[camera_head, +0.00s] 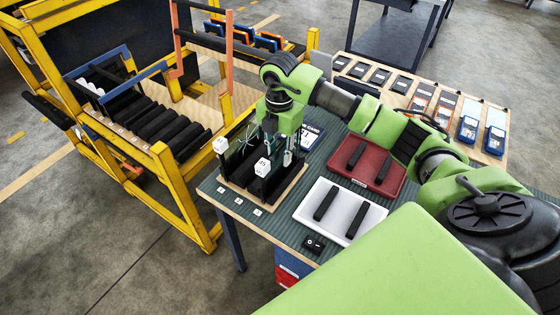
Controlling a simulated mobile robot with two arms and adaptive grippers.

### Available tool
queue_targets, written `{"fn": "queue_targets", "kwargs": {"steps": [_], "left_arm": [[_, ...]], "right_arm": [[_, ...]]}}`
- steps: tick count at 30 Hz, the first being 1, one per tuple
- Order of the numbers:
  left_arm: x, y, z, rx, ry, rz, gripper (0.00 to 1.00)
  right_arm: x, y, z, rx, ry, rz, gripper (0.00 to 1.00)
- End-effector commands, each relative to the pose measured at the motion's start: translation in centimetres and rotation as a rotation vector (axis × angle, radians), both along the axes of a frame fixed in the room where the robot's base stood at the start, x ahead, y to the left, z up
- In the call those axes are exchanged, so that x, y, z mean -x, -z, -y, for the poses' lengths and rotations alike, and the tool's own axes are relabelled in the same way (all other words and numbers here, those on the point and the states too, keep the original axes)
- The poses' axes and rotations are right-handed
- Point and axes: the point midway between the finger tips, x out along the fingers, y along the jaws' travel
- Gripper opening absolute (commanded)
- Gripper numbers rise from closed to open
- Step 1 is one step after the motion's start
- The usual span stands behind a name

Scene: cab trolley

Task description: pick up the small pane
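My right gripper (278,150) points down over a small wooden rack (283,198) with upright black holders, on the near table. Its fingers are small and dark against the rack, and I cannot tell whether they are open or shut. My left gripper is not in view.
A red case (366,165) and a white case (340,211) with black bars lie right of the rack. A small black switch box (313,244) sits at the table's front edge. A yellow trolley (180,180) with black rollers stands left. A board of devices (430,104) lies behind my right arm.

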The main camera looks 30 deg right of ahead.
Motion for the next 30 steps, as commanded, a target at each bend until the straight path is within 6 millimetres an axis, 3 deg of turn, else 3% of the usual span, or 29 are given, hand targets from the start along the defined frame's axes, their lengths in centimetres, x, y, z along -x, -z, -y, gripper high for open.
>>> {"fn": "queue_targets", "kwargs": {"steps": [1,4,9,15,16,19,30], "left_arm": [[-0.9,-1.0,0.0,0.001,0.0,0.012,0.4],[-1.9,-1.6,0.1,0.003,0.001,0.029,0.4],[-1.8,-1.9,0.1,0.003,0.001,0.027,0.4],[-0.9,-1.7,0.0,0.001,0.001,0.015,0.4],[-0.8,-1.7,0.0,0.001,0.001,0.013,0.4],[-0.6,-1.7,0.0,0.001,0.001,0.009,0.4],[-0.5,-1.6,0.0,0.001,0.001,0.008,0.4]], "right_arm": [[0.2,0.5,0.1,0.0,0.002,-0.007,0.26],[0.1,2.1,0.2,-0.001,0.001,-0.006,0.26],[0.1,3.6,0.1,-0.001,0.001,-0.001,0.26],[0.0,3.8,0.2,0.0,0.0,-0.001,0.26],[0.0,3.8,0.2,0.0,0.0,-0.001,0.23],[0.0,3.7,0.2,0.0,0.0,-0.001,0.0],[-0.1,3.5,0.2,0.0,0.001,0.003,0.0]]}}
